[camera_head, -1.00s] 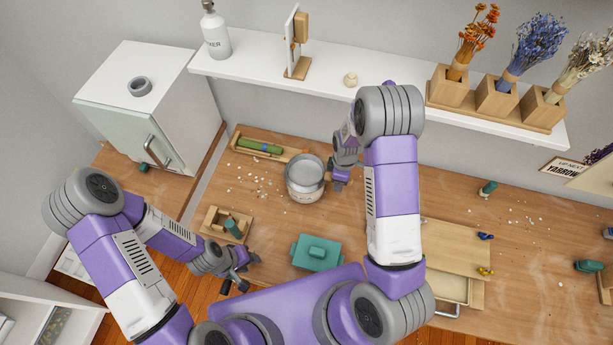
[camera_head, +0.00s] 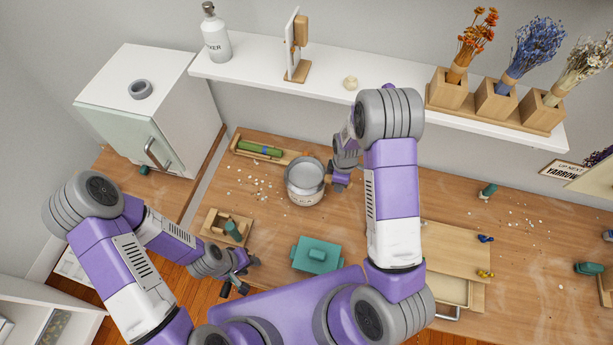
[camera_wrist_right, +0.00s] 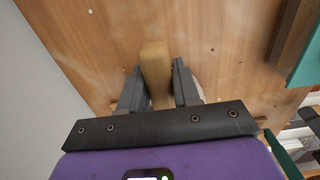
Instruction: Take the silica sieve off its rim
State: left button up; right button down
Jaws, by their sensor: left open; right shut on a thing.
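A round metal sieve (camera_head: 305,172) sits at the mouth of a pale labelled pot (camera_head: 304,198) on the wooden bench. I cannot tell whether the sieve touches the pot's rim or is just above it. My right gripper (camera_head: 341,181) is right of the pot. In the right wrist view my right gripper (camera_wrist_right: 157,75) is shut on a wooden handle (camera_wrist_right: 154,60), which appears to be the sieve's. The handle hides what lies below it there. My left gripper (camera_head: 242,280) is open and empty near the bench's front edge.
A teal lidded box (camera_head: 316,256) is in front of the pot. A wooden holder (camera_head: 211,222) with a teal item is at the left front. A wooden tray (camera_head: 245,139) with a green roll is behind. White crumbs are scattered. A shelf (camera_head: 390,95) overhangs the back.

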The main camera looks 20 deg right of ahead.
pick_arm(q)
jog(key=shift+r, duration=0.1)
pick_arm(e)
jog(key=shift+r, duration=0.1)
pick_arm(q)
jog(key=shift+r+p, duration=1.25)
jog(key=shift+p, duration=0.1)
pick_arm(e)
jog(key=shift+r, duration=1.9)
